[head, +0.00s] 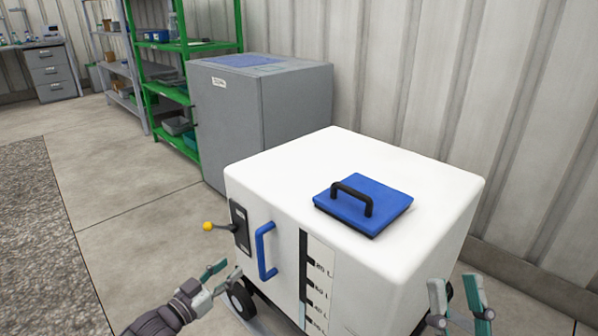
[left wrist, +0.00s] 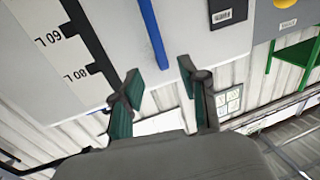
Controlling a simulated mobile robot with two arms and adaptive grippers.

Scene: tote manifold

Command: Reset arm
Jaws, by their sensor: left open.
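My left gripper (head: 218,278) is in front of the white tote's side, below and left of its blue side handle, with its fingers apart and nothing between them. In the left wrist view the open fingers (left wrist: 158,85) point toward the tote wall, with the blue handle (left wrist: 152,32) beyond them. My right gripper (head: 456,292) is at the lower right, beside the tote, its two fingers upright, apart and empty. The white tote (head: 290,160) has a blue lid (head: 385,205) with a black handle on top. A yellow-knobbed lever (head: 209,226) sticks out at its left.
A grey cabinet (head: 295,110) stands behind the tote, and a green shelf (head: 165,70) and grey shelf (head: 125,70) lie further left. A corrugated wall (head: 430,80) runs behind. The floor (head: 130,200) at left is clear. The tote has a level scale (head: 317,280) and wheels.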

